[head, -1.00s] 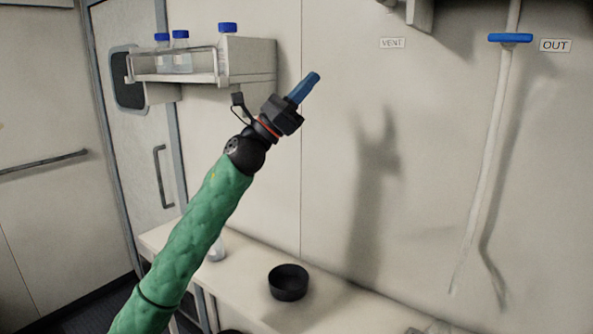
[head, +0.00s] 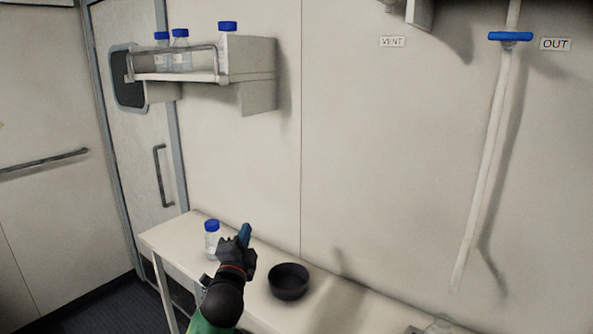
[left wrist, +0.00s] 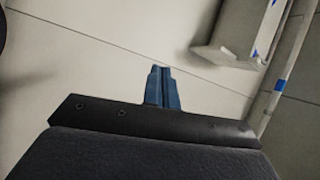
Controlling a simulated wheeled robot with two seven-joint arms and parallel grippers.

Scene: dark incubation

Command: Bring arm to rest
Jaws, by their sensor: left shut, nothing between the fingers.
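My left gripper (head: 244,233) is low in the head view, in front of the bench and between a bottle and a black bowl. Its blue fingers point up and are closed together with nothing between them. They also show shut in the left wrist view (left wrist: 162,88), with pale wall panels behind them. The green sleeve of my left arm shows only at the bottom edge of the head view. My right gripper is not in view.
A blue-capped bottle (head: 212,242) and a black bowl (head: 289,282) stand on the pale bench (head: 172,237), either side of my gripper in the picture. A wall shelf (head: 255,75) holds several blue-capped bottles. A pipe with a blue handle (head: 510,37) runs down the right wall.

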